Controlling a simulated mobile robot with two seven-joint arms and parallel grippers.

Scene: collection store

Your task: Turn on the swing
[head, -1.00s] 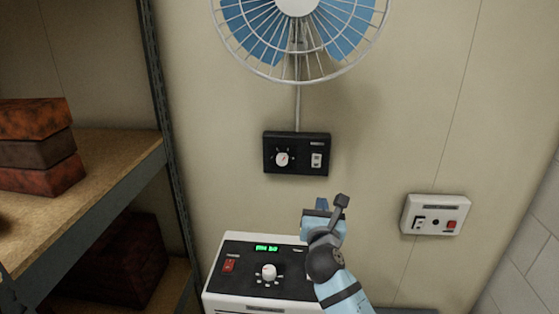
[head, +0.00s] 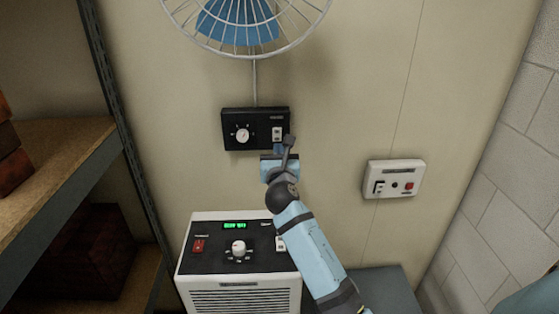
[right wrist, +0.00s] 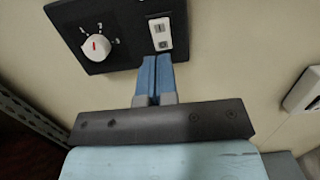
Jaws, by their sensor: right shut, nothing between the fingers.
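A blue-bladed wire-cage fan (head: 237,22) hangs on the wall. Below it is its black control box (head: 255,142) with a white dial (head: 242,135) and a small white rocker switch (head: 277,133) on the right. The label above the switch is too small to read. The right wrist view shows the same switch (right wrist: 160,34), marked with I at its upper part, and the dial (right wrist: 96,46). My right gripper (head: 281,150) is shut and empty. Its blue fingertips (right wrist: 157,62) are just below the switch, at the box's lower edge; I cannot tell whether they touch it.
A white appliance (head: 240,270) with a black panel, red switch and green display stands below. A white wall plate (head: 394,179) with a switch and red button is at the right. A shelf (head: 70,165) with dark red boxes stands at the left.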

